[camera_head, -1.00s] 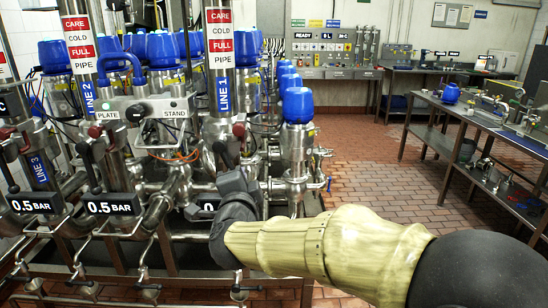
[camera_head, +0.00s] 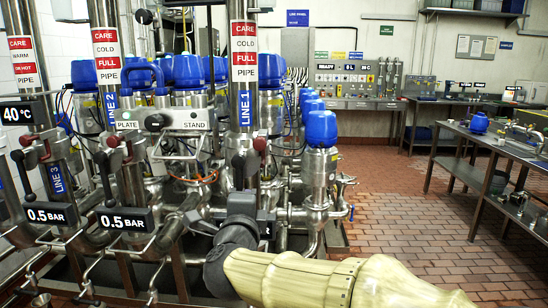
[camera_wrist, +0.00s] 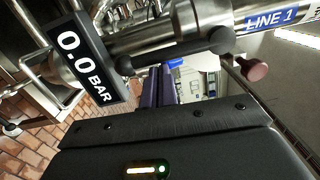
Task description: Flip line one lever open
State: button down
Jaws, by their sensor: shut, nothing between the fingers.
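The line 1 pipe (camera_head: 244,92) stands upright in the middle left of the head view, with a blue LINE 1 label. Its lever (camera_head: 239,162) has a black handle by a dark red part on the pipe. In the wrist view a black bar with a rounded end (camera_wrist: 205,43), apparently this lever, crosses just beyond my fingers, with a dark red knob (camera_wrist: 252,68) to its right. My gripper (camera_wrist: 158,80) is shut and empty; contact with the bar cannot be told. In the head view its dark body (camera_head: 240,204) is below the lever and its fingertips are hidden.
A 0.0 BAR display (camera_wrist: 88,66) is close left of my fingers in the wrist view. Line 2 (camera_head: 107,70) and line 3 (camera_head: 55,172) stand to the left with 0.5 BAR displays. Benches (camera_head: 500,145) are at the right; the tiled floor (camera_head: 410,210) between is clear.

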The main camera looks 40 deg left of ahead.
jog(key=s+d+b, duration=0.2)
jog(key=s+d, duration=0.3)
jog(key=d, duration=0.5)
jog(key=shift+d, duration=0.25)
jog(key=shift+s+a, duration=0.1)
jog(key=shift+s, duration=0.1)
